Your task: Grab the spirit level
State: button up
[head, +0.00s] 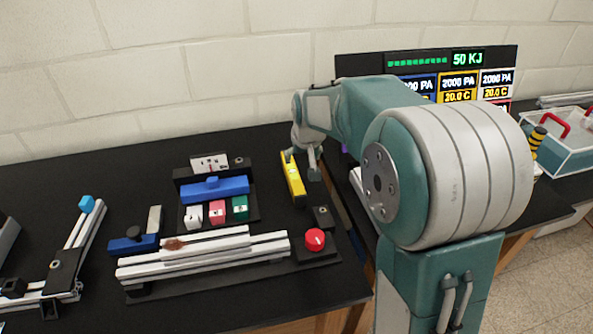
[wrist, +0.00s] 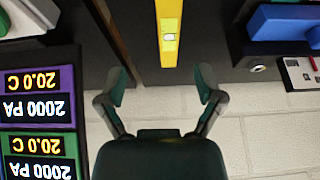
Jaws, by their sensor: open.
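The spirit level is a yellow bar with a small pale vial. In the head view the spirit level (head: 293,182) stands out on the black bench, right of the blue block and the small coloured blocks. In the wrist view the spirit level (wrist: 169,28) enters from the top edge, and its near end lies a little beyond my fingertips, in line with the gap between them. My gripper (wrist: 162,84) is open and empty. In the head view my gripper (head: 300,160) is at the level's far end, partly hidden; contact cannot be told there.
A red knob (head: 315,239) on a black base and white extrusion bars (head: 205,256) lie at the front. A blue block (head: 215,188) is left of the level. A display panel (wrist: 40,110) stands close on the left in the wrist view. A gap separates the benches.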

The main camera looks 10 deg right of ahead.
aim_at(293, 171)
jog(key=shift+w+f, duration=0.3)
jog(key=shift+w, duration=0.1)
jog(key=f, duration=0.1)
jog(key=w+a+f, duration=0.1)
jog(key=f, duration=0.1)
jog(key=w+f, duration=0.1)
jog(key=shift+w+a+f, duration=0.1)
jog(key=shift+a+f, duration=0.2)
jog(key=shift+f, duration=0.1)
jog(key=shift+w+d+f, duration=0.1)
jog(key=shift+d+f, duration=0.1)
jog(key=x, duration=0.4)
jog(key=shift+w+d, duration=0.25)
jog(key=shift+w, duration=0.15)
jog(key=shift+w+a+f, duration=0.15)
jog(key=shift+a+f, duration=0.1)
jog(key=shift+f, duration=0.05)
jog(key=shift+a+f, duration=0.1)
jog(key=shift+a, duration=0.15)
jog(key=shift+d, duration=0.3)
grip_shut()
